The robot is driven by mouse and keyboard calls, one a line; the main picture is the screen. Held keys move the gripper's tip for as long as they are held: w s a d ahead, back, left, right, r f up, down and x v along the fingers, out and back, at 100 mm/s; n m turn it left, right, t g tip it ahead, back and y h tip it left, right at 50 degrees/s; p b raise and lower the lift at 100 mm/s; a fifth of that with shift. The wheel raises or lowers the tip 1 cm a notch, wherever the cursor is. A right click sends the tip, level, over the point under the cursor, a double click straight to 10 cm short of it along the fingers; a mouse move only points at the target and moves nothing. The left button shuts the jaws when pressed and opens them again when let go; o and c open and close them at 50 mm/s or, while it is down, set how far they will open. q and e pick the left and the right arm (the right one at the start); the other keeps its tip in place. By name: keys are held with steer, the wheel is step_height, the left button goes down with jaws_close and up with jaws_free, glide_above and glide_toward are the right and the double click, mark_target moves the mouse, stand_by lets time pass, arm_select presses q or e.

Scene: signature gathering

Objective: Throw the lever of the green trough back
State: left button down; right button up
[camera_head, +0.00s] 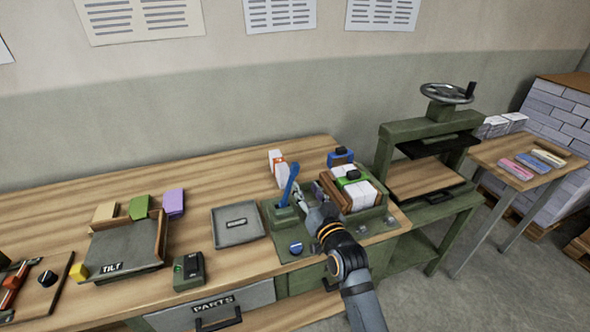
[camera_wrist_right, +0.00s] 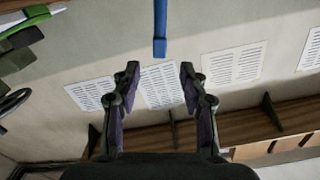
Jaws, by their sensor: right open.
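The green trough (camera_head: 283,244) sits on the workbench at the middle right of the head view. Its blue lever (camera_head: 289,184) stands up from a green block at the trough's left part, leaning slightly to the right. In the right wrist view the blue lever (camera_wrist_right: 160,25) hangs in from the top edge, centred between the fingers but apart from them. My right gripper (camera_head: 303,200) is just right of the lever in the head view. It is open and empty in the wrist view (camera_wrist_right: 160,78). My left gripper is not in view.
White cards in a brown holder (camera_head: 334,191) and blue and green stampers stand close right of my right gripper. A grey tray (camera_head: 238,236) lies left of the trough. A green press (camera_head: 429,130) stands at the right. The bench behind the grey tray is clear.

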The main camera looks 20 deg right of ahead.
mark_target(296, 172)
steer(key=w+p, duration=0.2)
steer(key=w, duration=0.8)
steer(key=shift+w+a+p, duration=0.2)
steer(key=shift+p, duration=0.2)
steer(key=shift+f, duration=0.1)
steer(key=shift+c, duration=0.3)
jaws_close()
